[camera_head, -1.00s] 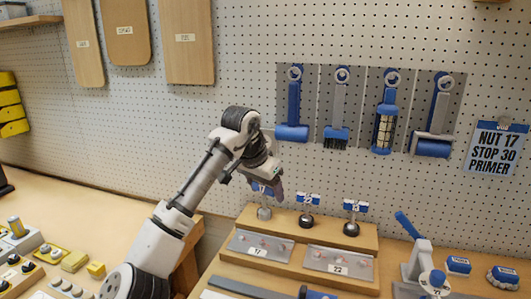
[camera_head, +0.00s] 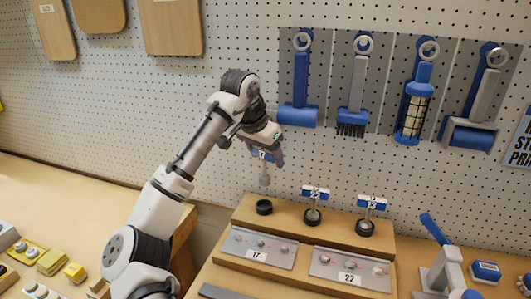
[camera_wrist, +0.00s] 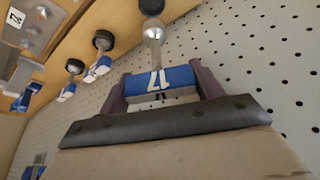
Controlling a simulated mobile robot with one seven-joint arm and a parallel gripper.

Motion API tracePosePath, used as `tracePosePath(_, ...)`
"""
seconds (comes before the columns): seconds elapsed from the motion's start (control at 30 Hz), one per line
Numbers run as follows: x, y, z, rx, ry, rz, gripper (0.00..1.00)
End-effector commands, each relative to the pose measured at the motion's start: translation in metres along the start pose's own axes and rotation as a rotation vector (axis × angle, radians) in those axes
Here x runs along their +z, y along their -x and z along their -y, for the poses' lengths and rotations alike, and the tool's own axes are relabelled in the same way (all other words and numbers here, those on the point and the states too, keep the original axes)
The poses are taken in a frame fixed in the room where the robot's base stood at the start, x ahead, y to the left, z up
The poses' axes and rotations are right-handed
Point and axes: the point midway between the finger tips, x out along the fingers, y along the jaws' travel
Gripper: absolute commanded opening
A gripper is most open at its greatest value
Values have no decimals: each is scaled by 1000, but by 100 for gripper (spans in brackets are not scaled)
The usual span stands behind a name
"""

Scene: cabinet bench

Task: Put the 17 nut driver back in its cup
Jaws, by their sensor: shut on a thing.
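My gripper (camera_head: 264,155) is shut on the 17 nut driver (camera_head: 264,175), holding it by its blue and white tag. The driver hangs roughly upright above its dark, empty cup (camera_head: 264,207), apart from it. In the wrist view the "17" tag (camera_wrist: 160,84) sits between my two fingers, and the driver's rounded metal end (camera_wrist: 154,31) points toward the dark cup (camera_wrist: 151,6). The small gap there is hard to judge.
The 22 driver (camera_head: 313,208) and another tagged driver (camera_head: 367,220) stand in cups to the right on the wooden stand (camera_head: 330,234). Plates marked 17 (camera_head: 257,256) and 22 (camera_head: 350,278) lie in front. The pegboard (camera_head: 230,50) rises close behind.

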Motion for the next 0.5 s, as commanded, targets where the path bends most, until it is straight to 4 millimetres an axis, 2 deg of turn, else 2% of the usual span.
tracePosePath(0.3,15,-35,0,-2,0,0,30)
tracePosePath(0.5,21,-51,-1,1,-1,0,30)
